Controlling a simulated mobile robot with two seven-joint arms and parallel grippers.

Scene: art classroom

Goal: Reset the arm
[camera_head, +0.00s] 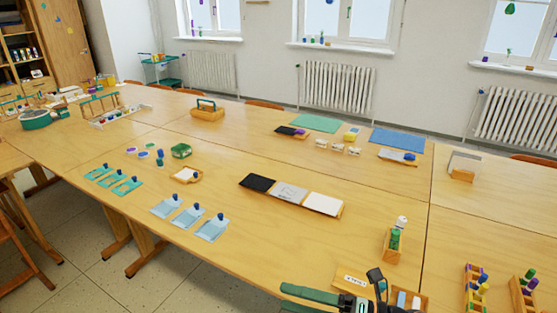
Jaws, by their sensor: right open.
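My right gripper (286,300) reaches in at the bottom edge of the head view. Its green fingers point left and are open, with nothing seen between them. The lower finger is partly cut off by the picture edge. Black parts of my right wrist show beside it, in front of a wooden tray (424,301) with small blue and white items. My left gripper is not in view.
A long wooden table (345,240) fills the middle. Near my gripper stand a small sign (349,279) and a wooden holder (393,247) with a green bottle. Bottle racks (474,285) stand at right.

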